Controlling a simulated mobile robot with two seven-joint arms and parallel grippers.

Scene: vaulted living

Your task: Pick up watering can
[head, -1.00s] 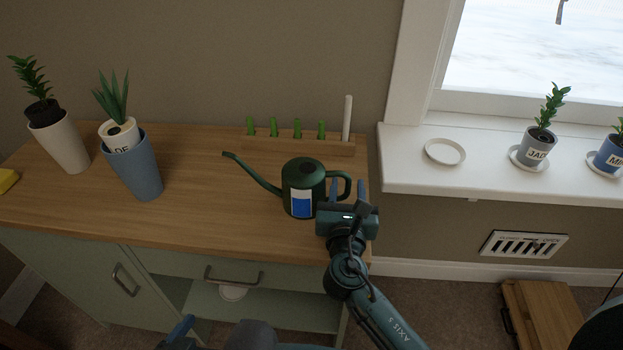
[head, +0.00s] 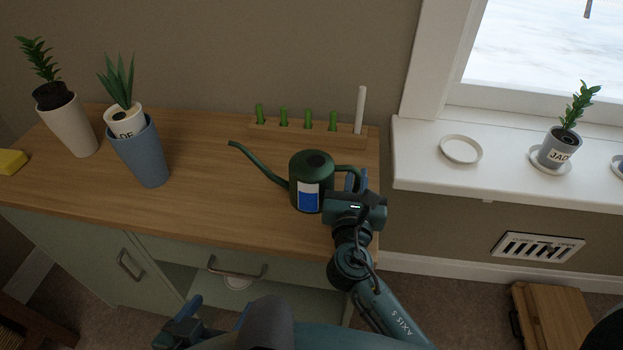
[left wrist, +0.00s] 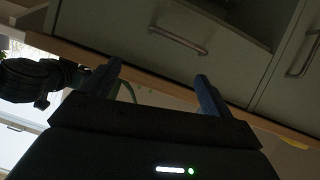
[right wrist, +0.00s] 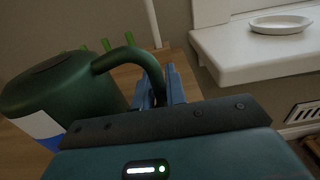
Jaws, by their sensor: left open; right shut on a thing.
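The dark green watering can (head: 311,168) with a white and blue label is upright at the right end of the wooden cabinet top, its spout to the left. My right gripper (head: 355,182) is at its handle on the right side. In the right wrist view the fingers (right wrist: 162,88) are shut on the handle (right wrist: 140,58) of the can (right wrist: 65,95). I cannot tell whether the can's base touches the top. My left gripper (left wrist: 158,90) is open and empty, low in front of the cabinet; in the head view it shows at the bottom (head: 205,315).
A wooden holder (head: 310,141) with green pegs and a white stick stands behind the can. White (head: 70,127) and blue (head: 143,157) planters stand at left. The windowsill (head: 420,160) at right holds a saucer (head: 460,149) and a potted plant (head: 558,150). The cabinet top's middle is clear.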

